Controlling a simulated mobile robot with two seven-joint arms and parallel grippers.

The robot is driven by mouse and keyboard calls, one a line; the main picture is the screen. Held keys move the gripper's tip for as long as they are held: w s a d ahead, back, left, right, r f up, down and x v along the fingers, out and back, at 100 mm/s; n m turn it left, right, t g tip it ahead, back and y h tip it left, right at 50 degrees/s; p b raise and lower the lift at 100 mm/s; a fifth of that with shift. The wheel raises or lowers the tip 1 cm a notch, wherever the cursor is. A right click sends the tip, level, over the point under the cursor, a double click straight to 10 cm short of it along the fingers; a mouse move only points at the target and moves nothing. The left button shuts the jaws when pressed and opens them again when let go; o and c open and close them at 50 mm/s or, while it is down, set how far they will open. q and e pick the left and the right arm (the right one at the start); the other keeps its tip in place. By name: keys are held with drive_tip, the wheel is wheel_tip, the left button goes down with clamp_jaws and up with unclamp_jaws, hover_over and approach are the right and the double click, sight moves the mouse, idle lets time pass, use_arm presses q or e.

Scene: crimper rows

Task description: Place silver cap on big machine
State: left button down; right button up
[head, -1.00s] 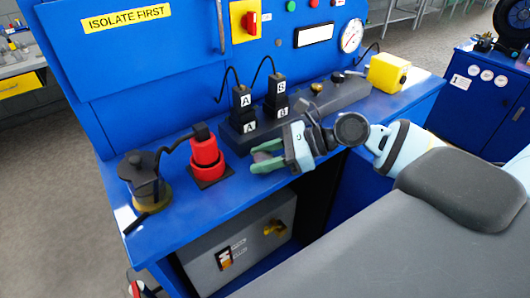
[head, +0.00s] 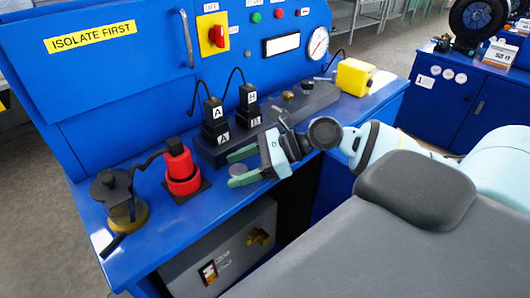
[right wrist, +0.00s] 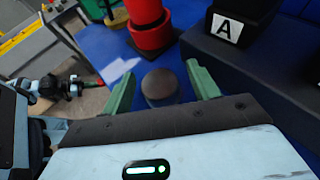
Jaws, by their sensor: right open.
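The silver cap (head: 238,170) is a small round grey disc near the front edge of the blue bench. My right gripper (head: 235,168) has green fingers, which are open and stand on either side of the cap. In the right wrist view the cap (right wrist: 161,88) looks dark and round, between the two fingers of my right gripper (right wrist: 160,84), with gaps at both sides. Whether it rests fully on the bench is hard to tell. The big blue machine (head: 120,85) has an upright panel behind the bench top.
A red plug (head: 181,168) and a dark pot-shaped device (head: 113,192) stand on the bench left of my right gripper. Black lettered connectors (head: 216,124) sit in a dark block behind it. A yellow box (head: 354,78) is at the far right end.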

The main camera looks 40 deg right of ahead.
drive_tip(key=v, duration=1.1)
drive_tip(key=shift+s+d+r, duration=0.15)
drive_tip(key=shift+d, duration=0.1)
idle(0.4)
